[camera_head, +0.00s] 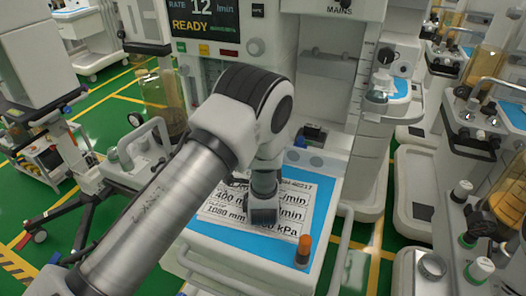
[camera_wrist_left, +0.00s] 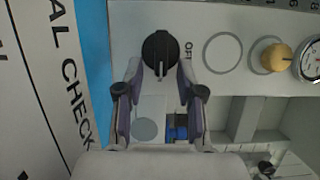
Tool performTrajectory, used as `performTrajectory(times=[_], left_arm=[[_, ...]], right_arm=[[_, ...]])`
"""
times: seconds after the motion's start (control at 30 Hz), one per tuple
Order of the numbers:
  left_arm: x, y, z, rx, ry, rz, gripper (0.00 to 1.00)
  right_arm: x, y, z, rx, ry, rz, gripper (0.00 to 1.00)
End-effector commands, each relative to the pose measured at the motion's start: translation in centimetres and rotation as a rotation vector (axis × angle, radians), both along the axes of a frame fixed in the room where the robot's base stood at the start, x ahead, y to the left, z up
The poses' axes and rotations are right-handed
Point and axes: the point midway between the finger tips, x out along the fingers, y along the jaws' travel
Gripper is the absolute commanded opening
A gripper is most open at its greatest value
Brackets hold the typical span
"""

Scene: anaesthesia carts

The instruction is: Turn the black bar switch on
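The black bar switch (camera_wrist_left: 160,53) is a round black knob with a raised bar and a pale mark, on a pale panel in the left wrist view. The word OFF stands just to its right in that view. My left gripper (camera_wrist_left: 158,78) is open and empty, with its fingertips apart, one on each side of the knob's lower edge. I cannot tell whether they touch it. In the head view my left gripper (camera_head: 263,212) is over the printed sheet, and its fingers are hard to make out. I cannot make out the switch there. My right gripper is not in view.
The wrist view shows a yellow knob (camera_wrist_left: 277,57) and a gauge (camera_wrist_left: 311,62) beside the switch. In the head view an orange-capped bottle (camera_head: 304,250) stands on the blue worktop's front right corner. Other carts (camera_head: 478,180) stand on both sides.

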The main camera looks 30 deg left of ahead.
Motion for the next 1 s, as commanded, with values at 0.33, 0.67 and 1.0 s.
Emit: performTrajectory(times=[0.33, 0.67, 1.0], left_arm=[[-3.2, -1.7, -0.1, 0.003, 0.004, -0.004, 0.38], [-6.7, -3.3, -0.1, 0.000, 0.000, 0.000, 0.38], [-6.7, -3.3, -0.1, 0.000, 0.000, 0.000, 0.38]], right_arm=[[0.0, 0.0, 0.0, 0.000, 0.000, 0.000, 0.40], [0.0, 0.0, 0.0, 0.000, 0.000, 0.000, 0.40], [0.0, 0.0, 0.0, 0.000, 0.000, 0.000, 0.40]])
